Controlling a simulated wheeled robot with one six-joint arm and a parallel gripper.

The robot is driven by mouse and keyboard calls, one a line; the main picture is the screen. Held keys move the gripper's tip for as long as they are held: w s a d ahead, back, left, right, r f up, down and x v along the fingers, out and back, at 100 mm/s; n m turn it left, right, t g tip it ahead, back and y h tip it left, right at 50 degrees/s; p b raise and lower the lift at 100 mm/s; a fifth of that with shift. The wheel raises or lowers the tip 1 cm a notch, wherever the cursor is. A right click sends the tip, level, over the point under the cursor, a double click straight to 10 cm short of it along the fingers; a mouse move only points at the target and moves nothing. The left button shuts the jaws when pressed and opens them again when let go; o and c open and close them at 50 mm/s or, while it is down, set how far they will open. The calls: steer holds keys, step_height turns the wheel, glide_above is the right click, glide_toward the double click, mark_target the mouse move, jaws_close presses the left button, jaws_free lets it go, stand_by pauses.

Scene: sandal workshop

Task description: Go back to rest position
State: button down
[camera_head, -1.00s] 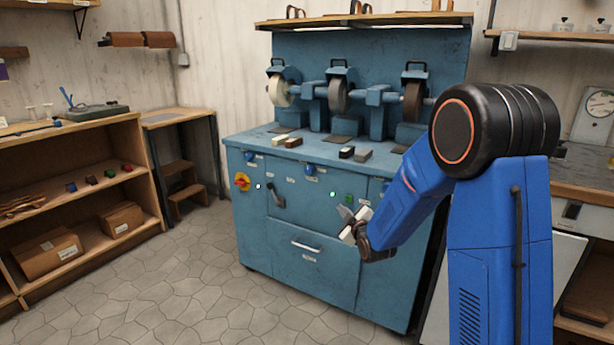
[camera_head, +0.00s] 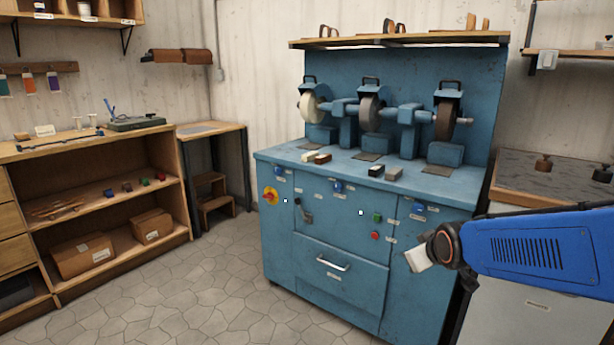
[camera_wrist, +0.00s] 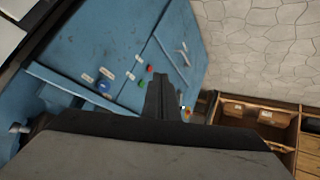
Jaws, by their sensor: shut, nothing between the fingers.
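My gripper (camera_head: 418,257) is at the right of the head view, in front of the right part of the blue grinding machine (camera_head: 335,300). Its fingers are shut with nothing between them. In the wrist view my gripper (camera_wrist: 162,80) points past the machine's front panel (camera_wrist: 120,55), with a red and a green button beside the fingers. I see a gap between the fingers and the panel in the head view, but its size is hard to tell. My blue arm comes in from the right edge.
Three grinding wheels (camera_head: 372,105) stand on the machine top, with several small blocks (camera_head: 376,170) in front. A wooden shelf unit (camera_head: 180,205) with cardboard boxes (camera_head: 82,257) is at left. A bench (camera_head: 550,196) is at right. The stone floor (camera_head: 215,295) between is clear.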

steer(key=s+d+f+m+g, duration=0.1)
steer(key=s+m+g, duration=0.3)
steer(key=s, duration=2.4)
steer(key=shift+f+m+g, duration=0.2)
steer(key=shift+m+g, duration=0.1)
steer(key=shift+g, duration=0.3)
steer(key=shift+s+d, duration=0.1)
steer(key=shift+d, duration=0.05)
